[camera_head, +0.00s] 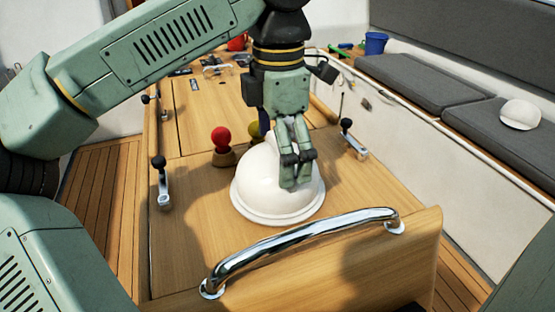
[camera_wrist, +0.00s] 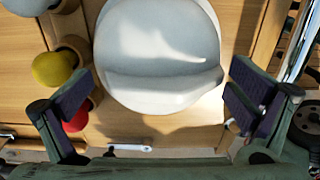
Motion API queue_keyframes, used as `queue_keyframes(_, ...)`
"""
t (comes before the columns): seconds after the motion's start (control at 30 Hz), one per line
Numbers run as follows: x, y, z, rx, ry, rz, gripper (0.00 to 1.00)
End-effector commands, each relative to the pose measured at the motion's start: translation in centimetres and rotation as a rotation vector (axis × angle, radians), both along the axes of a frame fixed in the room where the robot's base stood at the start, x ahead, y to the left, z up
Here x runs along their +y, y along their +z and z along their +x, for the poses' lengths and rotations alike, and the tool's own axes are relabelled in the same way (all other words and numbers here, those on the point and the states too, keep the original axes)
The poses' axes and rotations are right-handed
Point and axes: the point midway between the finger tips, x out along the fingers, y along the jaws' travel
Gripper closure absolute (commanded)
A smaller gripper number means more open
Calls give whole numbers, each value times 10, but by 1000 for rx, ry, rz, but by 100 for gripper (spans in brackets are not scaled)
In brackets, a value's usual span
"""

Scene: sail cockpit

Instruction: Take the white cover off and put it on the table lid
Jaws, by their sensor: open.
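The white cover (camera_head: 251,184) is a smooth dome with a flat rim, sitting upright on the near part of the wooden table top. It fills the upper middle of the wrist view (camera_wrist: 155,45). My gripper (camera_head: 297,172) is above and in front of the dome in the head view, hiding part of its right side. The table lid (camera_head: 205,112) is the flat wooden panel beyond the dome.
A red ball (camera_head: 221,138) on a wooden stand and a yellow ball (camera_wrist: 52,69) are close to the dome's side. A chrome rail (camera_head: 300,240) crosses the near edge. Black-knobbed levers (camera_head: 159,180) line the sides. Small items lie at the far end.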

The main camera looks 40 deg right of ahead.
Motion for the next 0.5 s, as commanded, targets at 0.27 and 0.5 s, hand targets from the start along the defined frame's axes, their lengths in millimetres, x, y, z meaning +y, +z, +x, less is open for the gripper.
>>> queue_keyframes(0.27, 0, -4, 0, 0, 0, 0, 0)
queue_keyframes(0.5, 0, -4, 0, 0, 0, 0, 16)
